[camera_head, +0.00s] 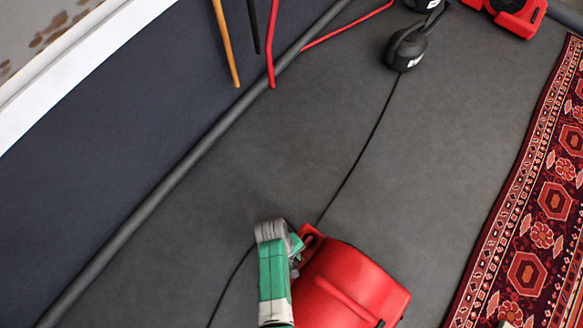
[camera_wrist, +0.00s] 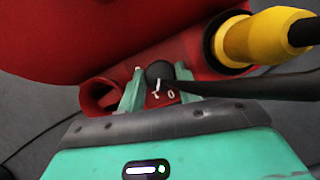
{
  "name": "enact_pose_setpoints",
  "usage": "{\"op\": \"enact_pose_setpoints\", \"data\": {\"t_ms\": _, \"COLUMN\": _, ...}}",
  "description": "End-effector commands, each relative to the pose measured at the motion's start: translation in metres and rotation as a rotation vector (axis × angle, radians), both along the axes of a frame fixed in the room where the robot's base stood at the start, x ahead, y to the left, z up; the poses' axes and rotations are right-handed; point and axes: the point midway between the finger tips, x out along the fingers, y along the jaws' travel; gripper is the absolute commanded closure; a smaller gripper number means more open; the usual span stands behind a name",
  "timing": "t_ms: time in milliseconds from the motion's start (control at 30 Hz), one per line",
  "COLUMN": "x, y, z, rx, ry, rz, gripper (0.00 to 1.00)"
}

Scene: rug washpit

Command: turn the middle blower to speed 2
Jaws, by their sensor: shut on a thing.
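A red blower (camera_head: 352,284) lies on the dark floor at the bottom of the head view. Its red casing (camera_wrist: 100,40) fills the top of the wrist view. A dark round speed knob (camera_wrist: 159,72) sits on its red panel, with a white pointer line and white marks, one of them a 0. The mark that the pointer meets cannot be told for sure. My green gripper (camera_wrist: 160,88) has a finger on each side of the knob and is shut on it. In the head view my gripper (camera_head: 296,252) is at the blower's upper left end, the knob hidden.
A yellow plug (camera_wrist: 238,42) with a black cable sits right of the knob. A black cable (camera_head: 352,165) runs across the floor. Another red blower (camera_head: 512,12) and a black device (camera_head: 406,48) are at the top right. A patterned rug (camera_head: 530,220) lies right.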

Motion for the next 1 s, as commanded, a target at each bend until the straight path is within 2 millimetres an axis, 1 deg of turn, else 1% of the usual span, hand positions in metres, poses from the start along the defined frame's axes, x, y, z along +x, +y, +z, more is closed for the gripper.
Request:
{"op": "enact_pose_setpoints", "data": {"t_ms": 300, "x": 0.0015, "y": -0.0019, "z": 0.0012, "rx": 0.001, "ry": 0.001, "rz": -0.300, "gripper": 0.89}}
{"op": "enact_pose_setpoints", "data": {"t_ms": 600, "x": 0.0018, "y": -0.0031, "z": 0.0008, "rx": 0.001, "ry": -0.001, "rz": -0.548, "gripper": 0.89}}
{"op": "enact_pose_setpoints", "data": {"t_ms": 800, "x": 0.0015, "y": -0.0037, "z": 0.0000, "rx": 0.001, "ry": -0.001, "rz": -0.666, "gripper": 0.89}}
{"op": "enact_pose_setpoints", "data": {"t_ms": 1000, "x": 0.0017, "y": -0.0040, "z": -0.0002, "rx": 0.001, "ry": -0.001, "rz": -0.741, "gripper": 0.89}}
